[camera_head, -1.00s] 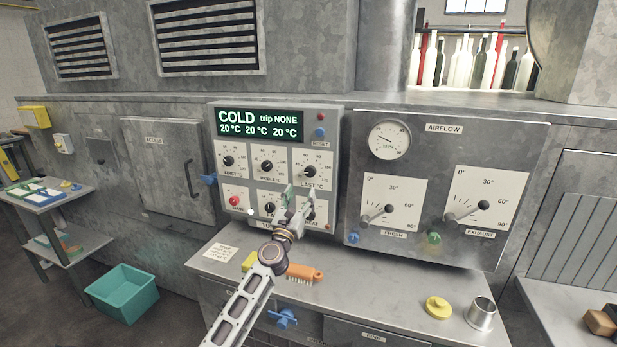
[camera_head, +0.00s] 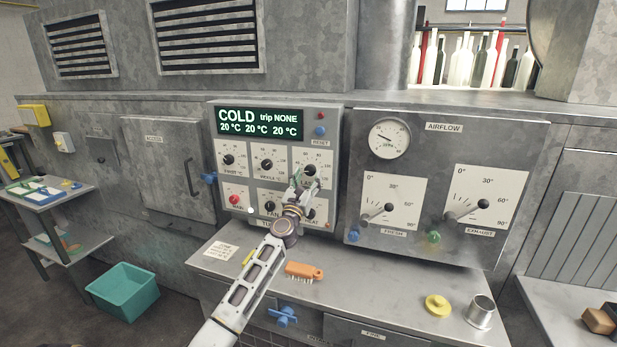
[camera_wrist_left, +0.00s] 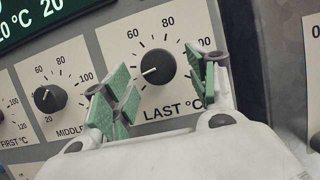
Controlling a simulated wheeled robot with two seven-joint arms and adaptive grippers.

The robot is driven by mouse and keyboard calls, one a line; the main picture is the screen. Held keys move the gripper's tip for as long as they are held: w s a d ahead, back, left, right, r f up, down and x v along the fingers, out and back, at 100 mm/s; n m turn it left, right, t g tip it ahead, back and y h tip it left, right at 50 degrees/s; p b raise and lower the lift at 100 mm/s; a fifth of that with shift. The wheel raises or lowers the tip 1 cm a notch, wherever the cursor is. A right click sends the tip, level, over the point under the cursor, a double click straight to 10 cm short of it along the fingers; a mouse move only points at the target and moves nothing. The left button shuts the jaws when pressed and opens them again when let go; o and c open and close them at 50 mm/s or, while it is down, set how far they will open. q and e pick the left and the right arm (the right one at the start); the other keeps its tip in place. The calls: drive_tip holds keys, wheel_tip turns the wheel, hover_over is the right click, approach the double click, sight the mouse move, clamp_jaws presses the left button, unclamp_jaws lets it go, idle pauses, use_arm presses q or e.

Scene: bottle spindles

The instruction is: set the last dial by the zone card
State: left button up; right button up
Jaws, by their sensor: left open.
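The LAST °C dial (camera_head: 310,170) is at the right of the panel's upper dial row. In the left wrist view its black knob (camera_wrist_left: 158,66) has a white mark pointing left and slightly down. My left gripper (camera_head: 304,184) is open in front of and just below this dial. In the wrist view its green-padded fingers (camera_wrist_left: 162,84) stand either side of the knob, apparently not touching it. A white card (camera_head: 220,251) with small unreadable text lies on the ledge; I cannot tell if it is the zone card. The display (camera_head: 259,123) reads COLD, trip NONE, 20 °C three times.
The FIRST (camera_head: 228,160) and MIDDLE (camera_head: 267,165) dials are to the left. A lower row of controls is partly behind my arm. An orange brush (camera_head: 304,271), a yellow knobbed disc (camera_head: 438,306) and a metal cup (camera_head: 481,312) are on the ledge. The airflow panel (camera_head: 440,150) is to the right.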

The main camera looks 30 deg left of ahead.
use_arm(q)
drive_tip(key=shift+w+a+r, duration=0.15)
drive_tip(key=shift+w+r, duration=0.1)
drive_tip(key=shift+w, duration=0.3)
use_arm(e)
drive_tip(key=shift+w, duration=0.3)
drive_tip(key=shift+d, duration=0.1)
use_arm(q)
drive_tip(key=c, duration=1)
drive_tip(key=shift+c, duration=0.2)
use_arm(e)
drive_tip(key=shift+s, duration=0.5)
